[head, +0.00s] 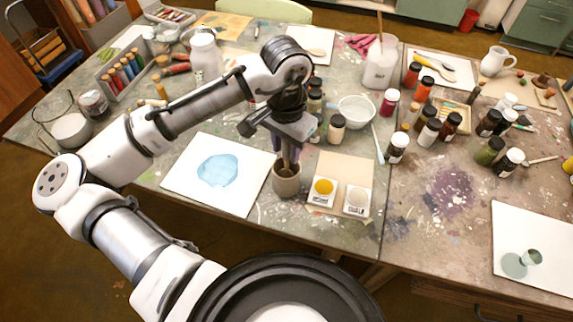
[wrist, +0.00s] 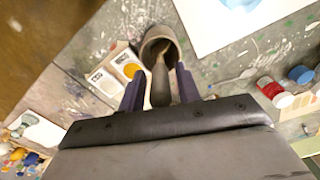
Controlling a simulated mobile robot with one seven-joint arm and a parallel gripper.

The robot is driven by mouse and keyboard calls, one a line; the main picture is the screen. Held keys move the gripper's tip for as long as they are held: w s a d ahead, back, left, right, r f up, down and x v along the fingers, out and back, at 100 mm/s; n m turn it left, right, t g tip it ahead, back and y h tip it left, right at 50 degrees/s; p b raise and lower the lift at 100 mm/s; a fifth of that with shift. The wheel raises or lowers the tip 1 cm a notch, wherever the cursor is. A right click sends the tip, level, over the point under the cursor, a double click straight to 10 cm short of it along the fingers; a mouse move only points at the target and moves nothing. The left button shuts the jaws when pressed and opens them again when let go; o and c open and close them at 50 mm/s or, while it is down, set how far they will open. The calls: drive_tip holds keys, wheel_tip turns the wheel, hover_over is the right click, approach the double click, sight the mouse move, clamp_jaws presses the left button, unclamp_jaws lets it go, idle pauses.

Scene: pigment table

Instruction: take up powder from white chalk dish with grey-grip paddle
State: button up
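The grey-grip paddle stands in a brown cup (head: 287,183), its grey grip (wrist: 160,86) pointing up toward the wrist camera. My gripper (wrist: 160,88) is open, with one finger on each side of the grip and a visible gap on both sides. In the head view my gripper (head: 287,150) is right above the cup and hides most of the paddle. The dish of pale powder (head: 357,198), which looks like the white chalk dish, is on a labelled card right of the cup. It also shows in the wrist view (wrist: 105,83).
A yellow powder dish (head: 323,188) sits between the cup and the pale dish. A white sheet with a blue patch (head: 186,181) lies left of the cup. A white bowl (head: 356,111) and several paint bottles (head: 397,147) stand behind. The table's front edge is close.

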clamp_jaws()
drive_tip(key=shift+r, duration=0.15)
wheel_tip(320, 180, up, 20)
drive_tip(key=shift+b, duration=0.4)
